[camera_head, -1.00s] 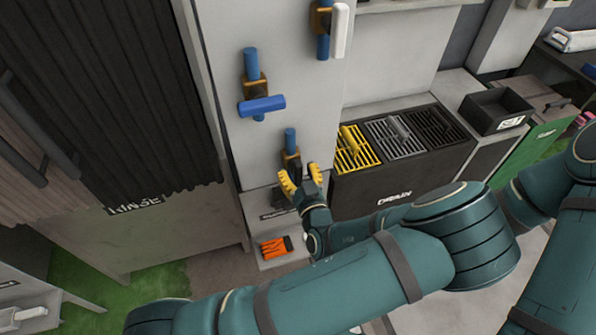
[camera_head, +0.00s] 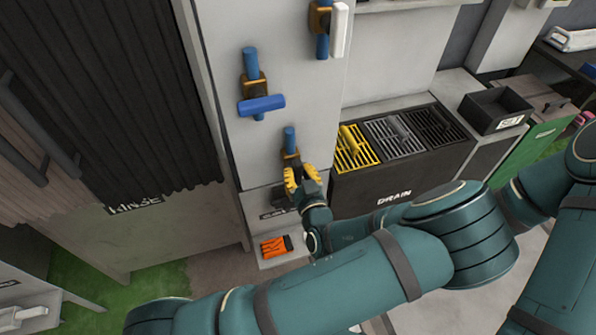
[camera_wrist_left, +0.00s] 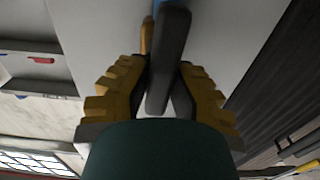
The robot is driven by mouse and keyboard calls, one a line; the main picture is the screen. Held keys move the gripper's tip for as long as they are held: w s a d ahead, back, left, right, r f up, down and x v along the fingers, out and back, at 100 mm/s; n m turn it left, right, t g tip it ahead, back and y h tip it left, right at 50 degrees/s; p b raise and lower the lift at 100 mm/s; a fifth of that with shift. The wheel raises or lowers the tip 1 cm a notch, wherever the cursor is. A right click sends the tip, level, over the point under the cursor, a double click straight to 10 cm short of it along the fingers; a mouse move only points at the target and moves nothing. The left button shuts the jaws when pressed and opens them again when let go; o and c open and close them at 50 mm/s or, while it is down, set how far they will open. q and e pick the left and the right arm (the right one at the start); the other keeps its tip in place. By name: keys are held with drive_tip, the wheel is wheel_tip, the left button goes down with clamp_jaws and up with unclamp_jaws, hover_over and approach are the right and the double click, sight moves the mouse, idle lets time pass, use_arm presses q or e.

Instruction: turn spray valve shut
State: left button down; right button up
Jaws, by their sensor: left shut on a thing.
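A valve with a dark grey lever handle (camera_wrist_left: 168,60) and a brass-coloured body (camera_head: 291,157) sits low on the pale wall panel, below a short blue pipe (camera_head: 289,139). My left gripper (camera_head: 302,180) is at this valve, with its yellow ribbed fingers shut on the dark handle. In the left wrist view the handle lies between the two fingers (camera_wrist_left: 160,80) and runs roughly in line with the blue pipe end. In the head view the fingers hide most of the handle. No readable label identifies this as the spray valve. My right gripper is out of view.
Above are a valve with a blue handle (camera_head: 261,105) and one with a white handle (camera_head: 340,30). A dark drain unit (camera_head: 410,190) with yellow and grey grates stands to the right. A dark curtain (camera_head: 110,100) hangs left. An orange item (camera_head: 273,247) lies below the panel.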

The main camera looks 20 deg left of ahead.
use_arm(q)
drive_tip(key=m+p, duration=0.1)
drive_tip(key=m, duration=0.3)
drive_tip(key=shift+w, duration=0.15)
drive_tip(key=m, duration=0.2)
drive_tip(key=m+p, duration=0.1)
drive_tip(key=m, duration=0.1)
drive_tip(key=shift+w+d+m, duration=0.1)
drive_tip(key=shift+d+m, duration=0.1)
drive_tip(key=shift+m, duration=0.1)
drive_tip(key=m, duration=0.4)
drive_tip(key=shift+w+f+p, duration=0.1)
drive_tip(key=shift+f+p, duration=0.1)
drive_tip(key=shift+p, duration=0.2)
drive_tip(key=m, duration=0.4)
drive_tip(key=shift+f+m, duration=0.2)
drive_tip(key=shift+m, duration=0.4)
drive_tip(key=c, duration=1.1)
unclamp_jaws()
drive_tip(key=shift+c, duration=0.2)
drive_tip(key=o, duration=0.3)
drive_tip(key=shift+f, duration=0.1)
